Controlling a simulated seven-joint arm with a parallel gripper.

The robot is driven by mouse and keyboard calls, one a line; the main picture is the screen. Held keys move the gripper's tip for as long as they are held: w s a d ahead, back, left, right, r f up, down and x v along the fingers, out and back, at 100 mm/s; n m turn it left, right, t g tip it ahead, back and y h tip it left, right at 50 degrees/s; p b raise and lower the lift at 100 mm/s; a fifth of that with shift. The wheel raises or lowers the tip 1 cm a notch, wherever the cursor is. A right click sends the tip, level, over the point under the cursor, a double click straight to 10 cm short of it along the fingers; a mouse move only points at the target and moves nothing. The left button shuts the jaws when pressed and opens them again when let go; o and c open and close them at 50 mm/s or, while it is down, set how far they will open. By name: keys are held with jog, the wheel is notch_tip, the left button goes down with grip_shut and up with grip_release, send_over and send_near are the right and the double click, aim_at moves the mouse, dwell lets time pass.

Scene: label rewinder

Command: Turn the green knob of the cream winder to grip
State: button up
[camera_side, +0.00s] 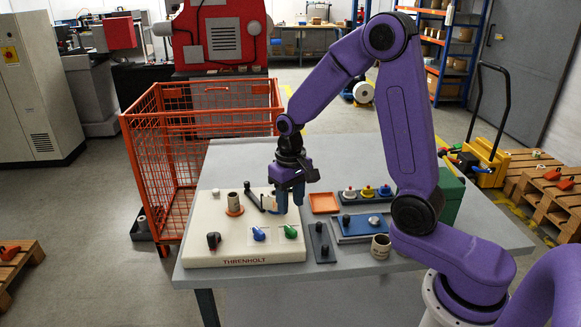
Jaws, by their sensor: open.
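The cream winder (215,248) sits at the left front of the grey table, with THRENHOLT in red on its front edge. Its green knob (290,231) is at the right of its front row. A blue knob (259,234) and a dark knob (213,241) are to its left. My gripper (290,208) points down above the right part of the winder, with its blue fingers just above the green knob in the picture. It is open, and I see nothing held. Whether the fingers touch the knob cannot be told. The knob's markings are too small to read.
A dark plate with a black knob (321,243) and a blue-topped box (359,227) stand right of the winder. An orange tray (323,203), a panel of coloured buttons (367,195) and a cup (381,247) are near. An orange mesh cage (160,160) stands behind left.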

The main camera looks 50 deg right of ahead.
notch_tip(320, 180, up, 10)
jog(key=shift+f, duration=0.15)
dwell(0.4)
jog(key=s+a+f+n, duration=0.1)
jog(key=s+a+n, duration=0.1)
jog(key=s+n, duration=0.5)
jog(key=s+a+f+n, duration=0.2)
jog(key=s+n, duration=0.5)
jog(key=s, duration=1.1)
jog(key=shift+s+a, duration=0.4)
jog(key=shift+a, duration=0.1)
